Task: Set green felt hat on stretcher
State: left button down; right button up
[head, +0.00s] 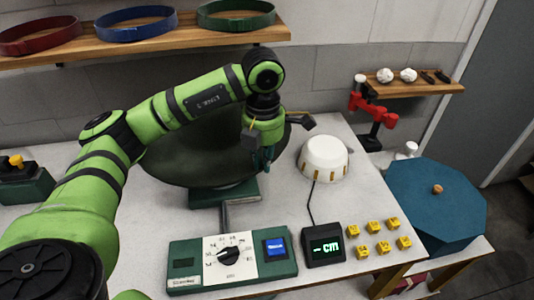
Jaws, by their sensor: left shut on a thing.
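The dark green hat (185,160) shows as a wide brim and a raised crown in the middle of the bench, partly hidden by my left arm. My left gripper (264,158) points down at the hat's right side and is shut on it, apparently at the brim. Below the hat is a green base (225,194) with a grey bar at its front. It looks like the stretcher, but the hat hides its upper part. I cannot tell whether the hat rests on it or hangs just above. My right gripper is not in view.
A white dome (323,158) with gold tabs stands right of the hat, cabled to a display (323,245). A dial panel (232,262) is in front. Several yellow blocks (376,247) lie at right, beside a blue octagonal box (436,205). A shelf (150,45) with hatbands hangs behind.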

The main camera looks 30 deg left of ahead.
pick_arm(q)
jog(key=shift+w+f+b, duration=0.2)
jog(key=shift+f+b, duration=0.2)
jog(key=shift+f, duration=0.5)
notch_tip(320, 180, down, 2)
jog(key=shift+w+b, duration=0.1)
jog(key=shift+b, duration=0.55)
notch_tip(320, 180, down, 9)
jog(key=b, duration=0.6)
jog(key=shift+b, duration=0.4)
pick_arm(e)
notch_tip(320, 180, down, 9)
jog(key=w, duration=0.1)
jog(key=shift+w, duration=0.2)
pick_arm(q)
jog(key=shift+f+b, duration=0.7)
jog(key=shift+f, duration=0.1)
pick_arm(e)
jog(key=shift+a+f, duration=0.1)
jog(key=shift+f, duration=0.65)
